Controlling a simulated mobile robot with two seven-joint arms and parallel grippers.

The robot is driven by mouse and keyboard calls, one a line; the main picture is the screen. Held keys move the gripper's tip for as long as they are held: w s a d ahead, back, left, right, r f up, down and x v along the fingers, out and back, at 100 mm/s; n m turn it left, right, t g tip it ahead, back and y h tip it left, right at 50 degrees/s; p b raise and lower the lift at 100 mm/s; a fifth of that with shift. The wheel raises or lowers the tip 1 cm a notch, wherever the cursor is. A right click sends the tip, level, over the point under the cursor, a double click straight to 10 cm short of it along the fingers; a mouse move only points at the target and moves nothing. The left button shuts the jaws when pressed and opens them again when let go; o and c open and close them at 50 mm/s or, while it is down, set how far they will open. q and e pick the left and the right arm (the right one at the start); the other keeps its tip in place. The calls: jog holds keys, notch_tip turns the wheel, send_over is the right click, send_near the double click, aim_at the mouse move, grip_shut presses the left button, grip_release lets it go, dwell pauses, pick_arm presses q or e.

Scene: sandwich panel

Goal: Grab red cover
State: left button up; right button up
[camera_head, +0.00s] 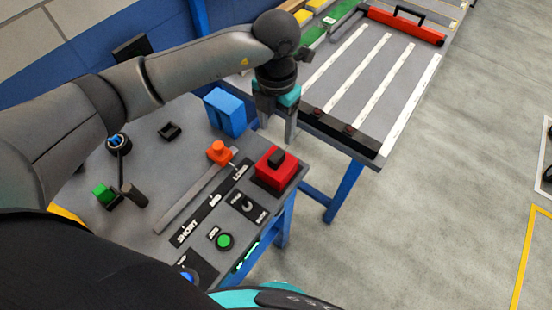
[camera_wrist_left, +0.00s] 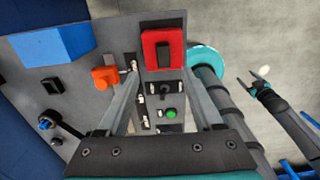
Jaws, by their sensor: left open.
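The red cover (camera_head: 269,180) is a red box-shaped piece with a black handle on top, at the right edge of the grey panel. It also shows in the left wrist view (camera_wrist_left: 149,50), near the top centre, with the black handle across its middle. My left gripper (camera_head: 277,118) is open and empty, pointing down, above and beyond the cover in the head view. In the left wrist view the two fingers (camera_wrist_left: 166,78) are spread wide and the cover lies ahead, roughly between them. My right gripper (camera_wrist_left: 254,77) shows at the right, over the floor, with fingers apart.
On the panel are an orange slider knob (camera_head: 219,152), a blue block (camera_head: 225,112), a green button (camera_head: 224,241), a black switch (camera_head: 247,204) and a lever (camera_head: 132,193). A table with white strips (camera_head: 345,75) stands beyond. Open floor lies right.

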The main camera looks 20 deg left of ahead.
aim_at(277, 155)
pick_arm(q)
notch_tip(277, 155, down, 4)
jog(key=shift+s+d+r, duration=0.1)
jog(key=shift+s+r, duration=0.05)
jog(key=shift+r, duration=0.05)
jog(key=shift+f, duration=1.45)
jog(key=f, duration=0.3)
jog(key=shift+s+d+f, duration=0.1)
jog(key=shift+s+f, duration=0.1)
jog(key=shift+f, duration=0.35)
jog(key=shift+c, duration=0.2)
pick_arm(e)
jog(key=shift+w+a+r, duration=0.15)
jog(key=shift+w+a, duration=0.05)
jog(key=shift+w, duration=0.15)
pick_arm(q)
jog(key=c, duration=0.8)
grip_shut()
pick_arm(e)
jog(key=shift+d, duration=0.2)
pick_arm(q)
jog(key=shift+w, duration=0.1)
